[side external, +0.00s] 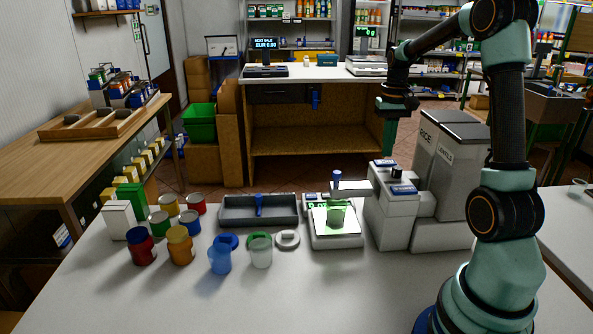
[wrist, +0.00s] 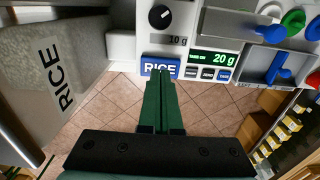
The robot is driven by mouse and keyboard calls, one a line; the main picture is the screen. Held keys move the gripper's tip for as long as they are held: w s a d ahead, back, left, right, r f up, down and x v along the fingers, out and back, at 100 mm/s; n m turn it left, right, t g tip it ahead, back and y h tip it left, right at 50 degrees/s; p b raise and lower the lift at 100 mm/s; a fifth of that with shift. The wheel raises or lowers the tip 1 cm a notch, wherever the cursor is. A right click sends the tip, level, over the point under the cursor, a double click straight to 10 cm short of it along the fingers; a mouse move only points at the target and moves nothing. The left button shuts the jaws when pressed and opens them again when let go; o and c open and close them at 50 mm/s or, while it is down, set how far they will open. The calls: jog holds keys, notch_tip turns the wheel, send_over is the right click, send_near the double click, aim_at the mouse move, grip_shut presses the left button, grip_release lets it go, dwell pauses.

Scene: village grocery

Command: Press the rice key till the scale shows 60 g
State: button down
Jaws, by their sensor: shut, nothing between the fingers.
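The blue rice key (wrist: 160,66) is on the white dispenser, below a black dial (wrist: 160,15) and a "10 g" label (wrist: 177,40). My gripper (wrist: 162,75) is shut and empty; its green fingertips overlap the key's lower edge in the wrist view. In the side external view my gripper (side external: 389,148) points down above the dispenser (side external: 390,222), apparently clear of its top; contact is unclear in the wrist view. The scale display (wrist: 212,58) reads 20 g.
A rice bin (side external: 427,133) stands behind the dispenser; its RICE label also shows in the wrist view (wrist: 59,75). The front of the white table (side external: 240,300) is clear.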

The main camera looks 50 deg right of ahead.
aim_at(384, 162)
jog(key=shift+f, duration=0.9)
jog(key=shift+r, duration=1.15)
dwell(0.6)
jog(key=shift+r, duration=2.4)
jog(key=w+a+r+n+t+h, duration=0.1)
jog(key=a+r+n+t, duration=0.2)
jog(key=a, duration=1.1)
jog(key=s+a+f+n+t, duration=0.1)
jog(key=s+a+n, duration=0.1)
jog(key=a, duration=0.5)
jog(key=s+a+f+n+t+y, duration=0.1)
jog(key=s+a+n, duration=0.1)
jog(key=a+n, duration=0.2)
jog(key=a, duration=0.3)
jog(key=shift+a+t, duration=0.25)
jog(key=shift+t, duration=0.05)
